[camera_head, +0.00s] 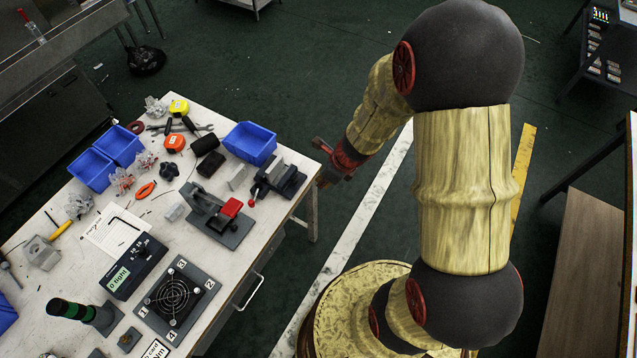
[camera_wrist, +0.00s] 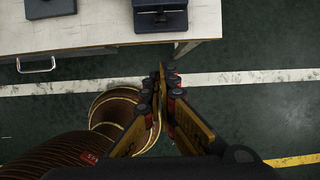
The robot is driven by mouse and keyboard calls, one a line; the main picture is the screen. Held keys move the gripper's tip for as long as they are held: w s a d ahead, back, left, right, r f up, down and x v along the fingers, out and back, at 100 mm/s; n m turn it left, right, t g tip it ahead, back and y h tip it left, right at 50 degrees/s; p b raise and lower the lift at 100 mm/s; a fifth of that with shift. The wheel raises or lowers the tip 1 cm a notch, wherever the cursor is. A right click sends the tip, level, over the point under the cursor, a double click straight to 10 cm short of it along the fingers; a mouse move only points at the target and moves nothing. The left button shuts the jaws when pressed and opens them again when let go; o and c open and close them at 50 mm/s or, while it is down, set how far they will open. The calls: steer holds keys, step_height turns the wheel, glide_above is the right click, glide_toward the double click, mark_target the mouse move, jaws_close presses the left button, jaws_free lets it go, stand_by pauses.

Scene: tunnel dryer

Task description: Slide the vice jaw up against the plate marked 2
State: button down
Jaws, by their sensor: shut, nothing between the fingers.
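The vice (camera_head: 287,181) is a dark block with a pale metal jaw (camera_head: 276,170), near the right edge of the workbench. A dark block that looks like the vice is cut by the top of the wrist view (camera_wrist: 160,20). No number is readable on the vice. A figure 2 (camera_head: 209,284) shows at a corner of the dark fan plate (camera_head: 160,312); other corners carry other figures. My gripper (camera_head: 326,172) is shut and empty, beyond the bench's right edge and apart from the vice. Its fingers also show in the wrist view (camera_wrist: 166,72).
The workbench (camera_head: 265,225) is crowded. A red-handled clamp (camera_head: 222,222) stands left of the vice, with a pale upright plate (camera_head: 237,177) and blue bin (camera_head: 249,143) nearby. Open floor lies right of the bench, with a white stripe (camera_head: 375,203).

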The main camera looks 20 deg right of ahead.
mark_target(295, 182)
steer(key=shift+w+a+f+b, duration=0.6)
steer(key=shift+w+f, duration=0.3)
steer(key=shift+f, duration=0.35)
steer(key=shift+w+a+f+b, duration=0.45)
steer(key=shift+w+a+f, duration=0.4)
steer(key=shift+f, duration=0.45)
steer(key=shift+w+a+f+b, duration=0.55)
steer(key=shift+w+f, duration=0.45)
steer(key=shift+f, duration=0.25)
steer(key=shift+w+a+p, duration=0.45)
steer(key=shift+w+a, duration=0.05)
steer(key=shift+w, duration=0.25)
steer(key=shift+w+a+p, duration=0.45)
steer(key=shift+w+a, duration=0.05)
steer(key=shift+w, duration=0.2)
